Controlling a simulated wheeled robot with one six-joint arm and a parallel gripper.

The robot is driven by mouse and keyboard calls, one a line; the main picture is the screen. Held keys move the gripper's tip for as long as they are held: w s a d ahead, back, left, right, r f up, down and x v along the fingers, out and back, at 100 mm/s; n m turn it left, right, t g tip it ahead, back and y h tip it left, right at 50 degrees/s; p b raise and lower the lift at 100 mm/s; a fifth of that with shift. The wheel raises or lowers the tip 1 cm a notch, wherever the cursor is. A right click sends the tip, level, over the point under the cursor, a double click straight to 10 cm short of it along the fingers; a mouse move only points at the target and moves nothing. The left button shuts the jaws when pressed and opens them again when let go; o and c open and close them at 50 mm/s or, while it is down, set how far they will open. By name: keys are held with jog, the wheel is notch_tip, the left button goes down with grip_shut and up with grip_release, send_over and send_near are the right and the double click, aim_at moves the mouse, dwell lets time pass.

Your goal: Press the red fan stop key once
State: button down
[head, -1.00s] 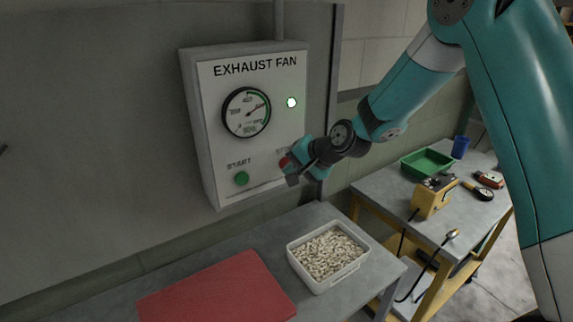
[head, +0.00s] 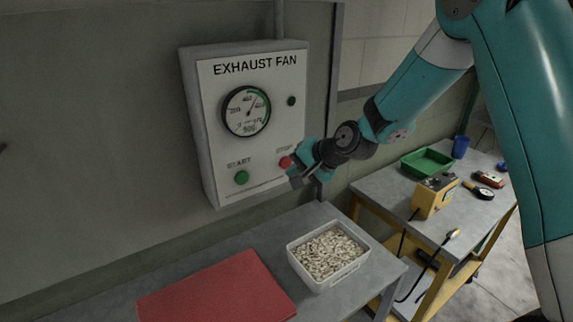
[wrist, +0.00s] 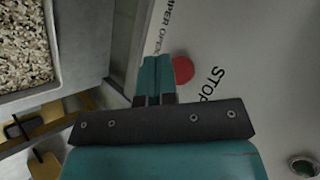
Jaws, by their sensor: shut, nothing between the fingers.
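The red stop key (head: 285,162) sits at the lower right of the white exhaust fan panel (head: 218,135), under the STOP label. In the wrist view the red key (wrist: 183,70) shows just right of the fingertips, partly hidden by them. My gripper (head: 295,180) is shut and empty, in front of the panel close to the key. The wrist view shows its teal fingers (wrist: 153,68) together. A small gap seems to lie between fingers and key, but I cannot tell its depth. The indicator lamp (head: 291,101) is dark.
A green start key (head: 241,178) and a round gauge (head: 246,111) are on the same panel. Below are a red mat (head: 218,290) and a box of pale pellets (head: 328,252). At right, a second table holds a green tray (head: 427,162) and a yellow device (head: 433,197).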

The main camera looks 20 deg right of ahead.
jog(key=s, duration=0.1)
jog(key=s+d, duration=0.1)
jog(key=s, duration=0.1)
jog(key=s+b, duration=0.1)
jog(key=shift+s+d, duration=0.3)
jog(key=shift+s, duration=0.05)
dwell(0.6)
jog(key=s+a+r+n+g+b, duration=0.1)
jog(key=s+a+r+n+g, duration=0.2)
jog(key=s, duration=0.5)
jog(key=s+a+r+n+g+b, duration=0.1)
jog(key=s+a+r+n+g, duration=0.15)
jog(key=s+n, duration=0.35)
jog(key=s+r+n+g+h+b, duration=0.1)
jog(key=s+n, duration=0.4)
jog(key=s, duration=0.9)
jog(key=shift+s+d+r+n+g+h, duration=0.3)
jog(key=shift+s+r+g+h, duration=0.15)
jog(key=shift+h, duration=0.15)
jog(key=shift+a, duration=0.1)
